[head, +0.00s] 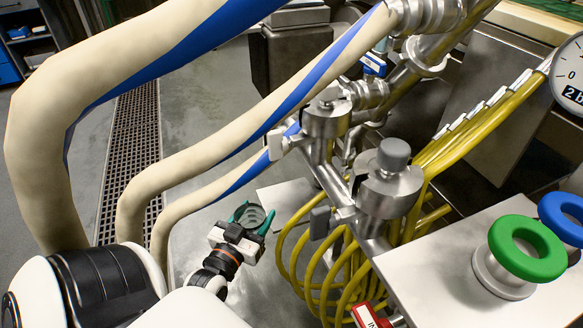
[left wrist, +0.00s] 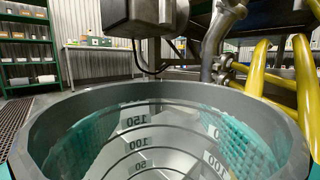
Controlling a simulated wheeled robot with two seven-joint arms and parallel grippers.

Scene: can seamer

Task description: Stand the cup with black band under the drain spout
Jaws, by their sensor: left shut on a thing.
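My left gripper (head: 251,217) is low in the middle of the head view, beside the yellow hoses. Its teal finger pads are shut around a small cup (head: 254,214), seen from above. In the left wrist view the cup (left wrist: 150,98) fills the lower part; it is clear, with a wide grey rim and marks such as 50, 100 and 150. The teal pads show through both sides. I cannot make out a black band. A bent steel pipe (left wrist: 214,45) stands beyond the rim; I cannot tell whether it is the drain spout. My right gripper is not in view.
Yellow hoses (head: 330,262) hang just right of the cup, below steel valves (head: 388,185). Thick cream and blue hoses (head: 195,163) cross above my left arm. Green (head: 527,249) and blue (head: 566,218) handwheels stand at the right. A red-tagged part (head: 366,316) is at the bottom.

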